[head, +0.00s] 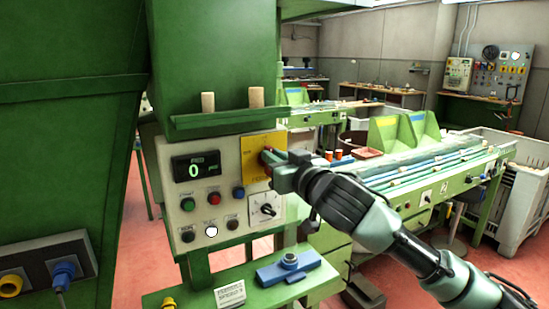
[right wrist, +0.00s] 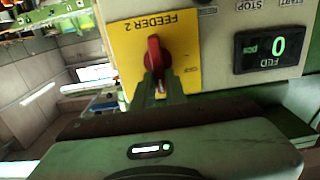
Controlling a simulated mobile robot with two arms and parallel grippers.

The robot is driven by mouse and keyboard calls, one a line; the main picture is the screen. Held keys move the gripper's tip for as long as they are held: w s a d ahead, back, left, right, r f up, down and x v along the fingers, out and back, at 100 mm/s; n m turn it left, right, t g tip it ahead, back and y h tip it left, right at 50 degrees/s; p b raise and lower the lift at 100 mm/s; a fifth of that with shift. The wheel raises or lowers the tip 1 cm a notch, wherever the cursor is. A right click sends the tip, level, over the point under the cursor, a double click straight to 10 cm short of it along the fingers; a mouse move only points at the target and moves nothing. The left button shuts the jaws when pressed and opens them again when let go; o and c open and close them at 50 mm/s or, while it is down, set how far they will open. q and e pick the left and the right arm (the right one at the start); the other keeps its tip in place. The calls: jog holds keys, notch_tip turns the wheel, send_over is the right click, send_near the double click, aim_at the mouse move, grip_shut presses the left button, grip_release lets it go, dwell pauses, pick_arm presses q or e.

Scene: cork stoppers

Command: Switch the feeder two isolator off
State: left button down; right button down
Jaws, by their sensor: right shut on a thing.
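The feeder two isolator is a red rotary handle (right wrist: 154,56) on a yellow plate (right wrist: 187,50) marked FEEDER 2, which appears upside down in the right wrist view. The handle's long side runs up and down in that view. In the head view the yellow plate (head: 254,149) is at the panel's upper right, with the handle mostly hidden by my gripper. My right gripper (head: 270,160) comes in from the right and is shut on the handle; its fingertips (right wrist: 158,92) meet the handle's lower end in the wrist view. My left gripper is not in view.
The cream panel (head: 171,153) carries a display (head: 196,167) reading 0, several buttons and a black rotary selector (head: 265,210). Two corks stand on the green ledge (head: 220,120) above. A blue device (head: 288,270) sits on the shelf below. A conveyor table (head: 440,180) stands behind my right arm.

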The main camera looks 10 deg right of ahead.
jog(key=n+p, duration=0.2)
jog(key=n, duration=0.2)
jog(key=a+n+p, duration=0.1)
jog(key=n+p, duration=0.2)
jog(key=n, duration=0.1)
jog(key=n+p, duration=0.3)
jog(key=n, duration=0.1)
jog(key=shift+s+a+f+n, duration=0.25)
jog(key=shift+f+n, duration=0.05)
jog(key=shift+f, duration=0.1)
jog(key=n+p, duration=0.1)
jog(key=n, duration=0.2)
jog(key=shift+a+f+p, duration=0.1)
jog(key=shift+f+p, duration=0.2)
jog(key=shift+p, duration=0.1)
jog(key=shift+f+n+p, duration=0.25)
jog(key=shift+n+p, duration=0.25)
jog(key=shift+n, duration=0.6)
jog(key=shift+f, duration=0.1)
